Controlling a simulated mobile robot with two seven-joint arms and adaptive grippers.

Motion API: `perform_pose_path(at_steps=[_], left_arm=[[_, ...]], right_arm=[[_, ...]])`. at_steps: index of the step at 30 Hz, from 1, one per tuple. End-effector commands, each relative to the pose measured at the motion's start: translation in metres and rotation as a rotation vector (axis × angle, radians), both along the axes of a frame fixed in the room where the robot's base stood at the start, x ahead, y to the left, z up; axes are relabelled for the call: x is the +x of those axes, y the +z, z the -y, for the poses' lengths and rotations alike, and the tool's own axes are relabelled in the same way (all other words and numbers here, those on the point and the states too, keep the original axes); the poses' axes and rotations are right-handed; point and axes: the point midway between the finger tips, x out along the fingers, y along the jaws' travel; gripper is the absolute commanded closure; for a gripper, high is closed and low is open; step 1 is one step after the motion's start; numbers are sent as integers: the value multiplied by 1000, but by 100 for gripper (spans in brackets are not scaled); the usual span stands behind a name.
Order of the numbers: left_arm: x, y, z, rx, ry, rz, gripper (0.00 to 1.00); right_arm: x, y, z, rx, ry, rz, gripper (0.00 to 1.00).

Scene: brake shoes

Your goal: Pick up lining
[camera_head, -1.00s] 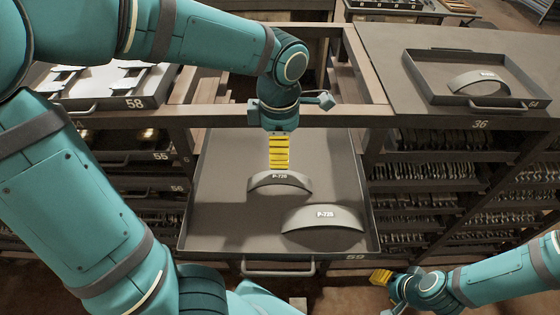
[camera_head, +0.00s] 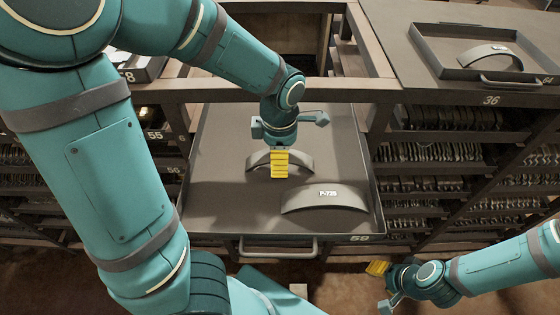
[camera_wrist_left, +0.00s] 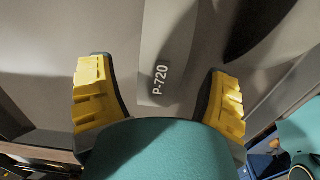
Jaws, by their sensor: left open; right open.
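Two grey curved linings lie in the pulled-out drawer (camera_head: 225,205). The smaller lining (camera_head: 256,162) is at the back, and my left gripper (camera_head: 280,176) is over it, hiding its middle and label. The larger lining (camera_head: 324,201), with a white label, lies in front to the right. In the left wrist view, a lining (camera_wrist_left: 164,45) with a label like "P-720" shows between the spread yellow fingers, with gaps on both sides. My left gripper is open and holds nothing. My right gripper (camera_head: 377,268) is low at the right, outside the drawer, empty.
Another lining (camera_head: 490,54) sits in a tray (camera_head: 430,62) on the bench at upper right. Racks of parts (camera_head: 440,152) flank the drawer. The drawer has raised edges and a front handle (camera_head: 278,252). Its left part is bare.

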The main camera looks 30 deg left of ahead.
Motion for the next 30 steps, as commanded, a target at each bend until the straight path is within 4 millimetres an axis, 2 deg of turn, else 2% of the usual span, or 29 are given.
perform_pose_path(at_steps=[1,4,13,14,18,20,30], left_arm=[[0,-10,0,1,1,-2,22],[0,-19,-1,1,1,0,22],[1,-21,0,0,0,1,22],[1,-21,0,0,0,1,29],[1,-21,0,0,0,1,78],[1,-21,0,0,0,1,99],[1,-20,0,0,0,1,100]], right_arm=[[-1,-6,0,0,2,-2,53],[-3,-9,0,2,4,-6,53],[-3,-9,-1,2,5,-8,53],[-3,-9,-1,2,5,-8,53],[-3,-9,0,2,5,-7,53],[-3,-9,0,2,5,-7,53],[-3,-9,0,2,5,-7,53]])
